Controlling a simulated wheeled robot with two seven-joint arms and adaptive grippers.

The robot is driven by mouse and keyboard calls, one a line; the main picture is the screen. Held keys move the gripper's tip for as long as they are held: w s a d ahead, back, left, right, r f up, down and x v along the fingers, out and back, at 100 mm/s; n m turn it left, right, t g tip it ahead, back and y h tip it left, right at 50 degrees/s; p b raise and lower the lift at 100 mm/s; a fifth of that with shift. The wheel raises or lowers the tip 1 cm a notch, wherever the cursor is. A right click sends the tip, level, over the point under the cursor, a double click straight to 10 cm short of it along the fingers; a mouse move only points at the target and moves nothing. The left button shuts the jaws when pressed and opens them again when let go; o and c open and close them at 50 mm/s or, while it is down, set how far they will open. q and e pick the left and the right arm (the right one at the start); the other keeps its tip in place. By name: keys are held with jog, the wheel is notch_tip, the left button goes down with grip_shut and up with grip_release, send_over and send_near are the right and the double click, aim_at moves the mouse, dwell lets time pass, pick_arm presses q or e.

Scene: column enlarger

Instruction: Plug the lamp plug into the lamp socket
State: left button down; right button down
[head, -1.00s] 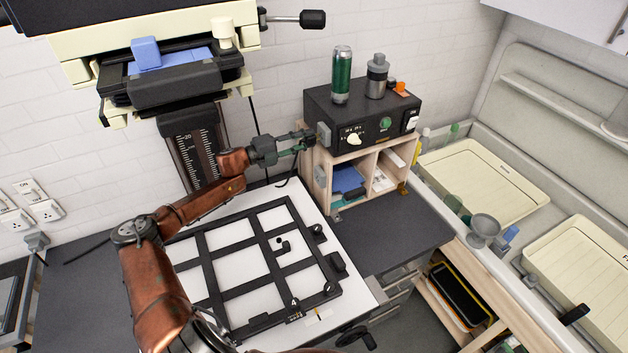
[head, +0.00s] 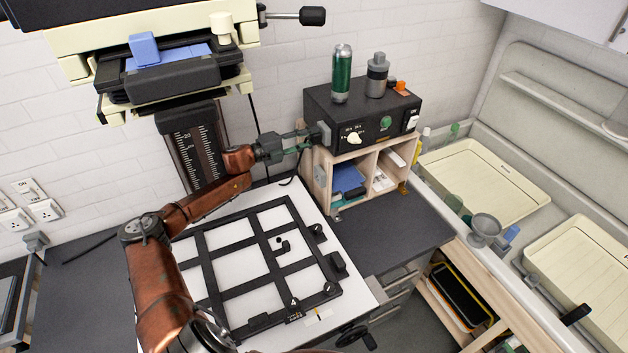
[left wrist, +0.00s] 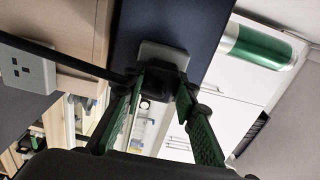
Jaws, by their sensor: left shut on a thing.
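The lamp socket is a grey plate (head: 323,133) on the left side of the black timer box (head: 365,112); it also shows in the left wrist view (left wrist: 164,55). My left gripper (head: 308,139) is at that side of the box, pointing at the plate. In the left wrist view its green-padded fingers (left wrist: 165,95) are shut on the black lamp plug (left wrist: 154,82), with a dark cable (left wrist: 60,50) running off to the left. The plug is right at the socket plate; I cannot tell how deep it sits. My right gripper is not in view.
The box stands on a wooden shelf unit (head: 318,185). Another socket (left wrist: 25,70) is on the unit's side. A green can (head: 342,75) and a grey bottle (head: 376,76) stand on the box. A black easel frame (head: 235,258) lies on the baseboard below, beneath my left arm.

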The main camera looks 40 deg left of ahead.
pick_arm(q)
jog(key=shift+w, duration=0.15)
jog(key=c, duration=1.5)
grip_release()
jog(key=shift+o, duration=0.2)
jog(key=shift+s, duration=0.25)
jog(key=shift+c, duration=0.6)
jog(key=shift+p+v, duration=0.35)
jog(key=shift+v, duration=0.75)
jog(key=shift+p+v, duration=0.3)
jog(key=shift+v, duration=0.6)
